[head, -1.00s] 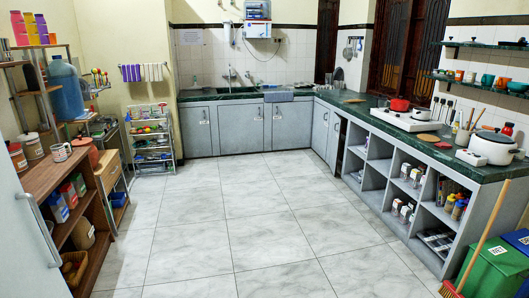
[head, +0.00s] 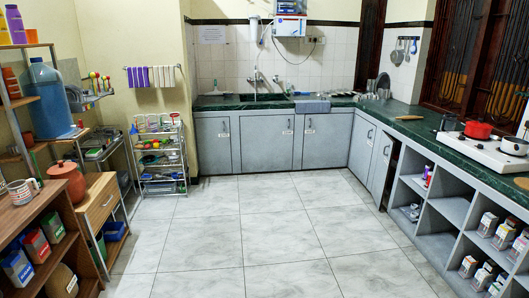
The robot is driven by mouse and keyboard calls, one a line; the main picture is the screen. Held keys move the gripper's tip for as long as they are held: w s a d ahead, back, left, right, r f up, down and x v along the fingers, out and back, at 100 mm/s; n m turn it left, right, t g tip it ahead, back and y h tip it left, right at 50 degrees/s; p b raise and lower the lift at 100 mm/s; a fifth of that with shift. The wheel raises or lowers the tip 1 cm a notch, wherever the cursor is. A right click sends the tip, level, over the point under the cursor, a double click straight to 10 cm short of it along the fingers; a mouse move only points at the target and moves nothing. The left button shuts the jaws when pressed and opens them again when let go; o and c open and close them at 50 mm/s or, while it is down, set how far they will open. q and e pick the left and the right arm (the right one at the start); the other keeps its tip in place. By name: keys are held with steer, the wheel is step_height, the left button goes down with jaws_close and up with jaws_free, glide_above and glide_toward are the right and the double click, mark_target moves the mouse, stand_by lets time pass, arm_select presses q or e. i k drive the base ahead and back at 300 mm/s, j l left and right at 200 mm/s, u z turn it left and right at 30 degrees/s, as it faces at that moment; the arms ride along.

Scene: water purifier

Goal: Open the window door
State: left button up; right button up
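The dark brown window (head: 457,55) with metal grilles is in the right wall above the counter. Part of it is cut off by the top and right edges of the head view. Its panels look shut, though the far ones are too dark to tell surely. Neither of my grippers shows in the head view.
A green counter (head: 455,150) with grey cabinets runs along the back and right side, below the window. A gas stove (head: 487,147) with a red pot (head: 478,129) stands on it. Wooden shelves (head: 45,215) and a rack (head: 160,158) stand left. The tiled floor (head: 265,235) is clear.

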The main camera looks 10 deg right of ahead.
mark_target(387, 144)
steer(key=i+z, duration=0.15)
steer(key=i, duration=0.4)
steer(key=i+z, duration=0.2)
steer(key=i, duration=0.35)
steer(key=i+j+z, duration=0.15)
steer(key=i, duration=0.4)
steer(key=i+j+z, duration=0.2)
steer(key=i, duration=0.35)
steer(key=i+l+z, duration=0.3)
steer(key=i, duration=0.55)
steer(key=i+j+z, duration=0.1)
steer(key=i+z, duration=0.15)
steer(key=i, duration=0.6)
steer(key=i+j+z, duration=0.3)
steer(key=i, duration=0.6)
steer(key=l, duration=0.1)
